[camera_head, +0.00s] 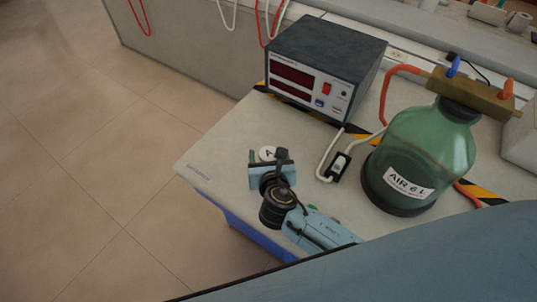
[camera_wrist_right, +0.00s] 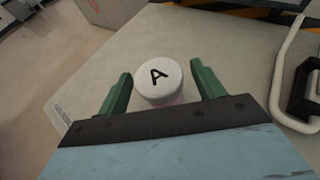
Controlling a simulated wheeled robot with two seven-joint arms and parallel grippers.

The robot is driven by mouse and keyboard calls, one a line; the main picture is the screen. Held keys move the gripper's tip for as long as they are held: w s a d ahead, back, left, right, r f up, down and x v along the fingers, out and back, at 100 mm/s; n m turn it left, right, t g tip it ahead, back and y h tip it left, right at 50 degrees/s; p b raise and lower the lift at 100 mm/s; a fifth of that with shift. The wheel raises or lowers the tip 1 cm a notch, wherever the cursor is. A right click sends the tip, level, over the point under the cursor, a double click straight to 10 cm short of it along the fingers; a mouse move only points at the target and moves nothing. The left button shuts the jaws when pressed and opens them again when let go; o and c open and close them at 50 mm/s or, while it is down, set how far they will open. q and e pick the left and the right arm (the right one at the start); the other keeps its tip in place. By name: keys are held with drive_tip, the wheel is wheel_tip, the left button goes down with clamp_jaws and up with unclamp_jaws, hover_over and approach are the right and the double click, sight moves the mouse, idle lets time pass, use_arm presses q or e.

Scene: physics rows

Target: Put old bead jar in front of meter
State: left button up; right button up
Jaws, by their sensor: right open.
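A small jar with a white lid marked "A" (camera_head: 267,153) stands on the bench in front of the meter; I take it for the old bead jar. Its lid also shows in the right wrist view (camera_wrist_right: 159,79), with a little pinkish side below. The meter (camera_head: 322,61) is a dark grey box with two red displays and a red switch, at the back of the bench. My right gripper (camera_head: 268,157) is open at the jar. In the right wrist view, its green fingers (camera_wrist_right: 160,78) stand on either side of the lid with visible gaps. My left gripper is out of view.
A large green bottle labelled "AIR 6 L" (camera_head: 425,155) stands to the right. A white cable with a black switch (camera_head: 340,167) lies between it and my right gripper. Yellow-black tape runs along the back. Bare bench top (camera_head: 225,145) lies left of the jar.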

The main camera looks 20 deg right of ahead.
drive_tip(key=p+v, duration=0.1)
drive_tip(key=v, duration=1)
drive_tip(key=shift+s+r, duration=0.2)
drive_tip(key=shift+s, duration=0.05)
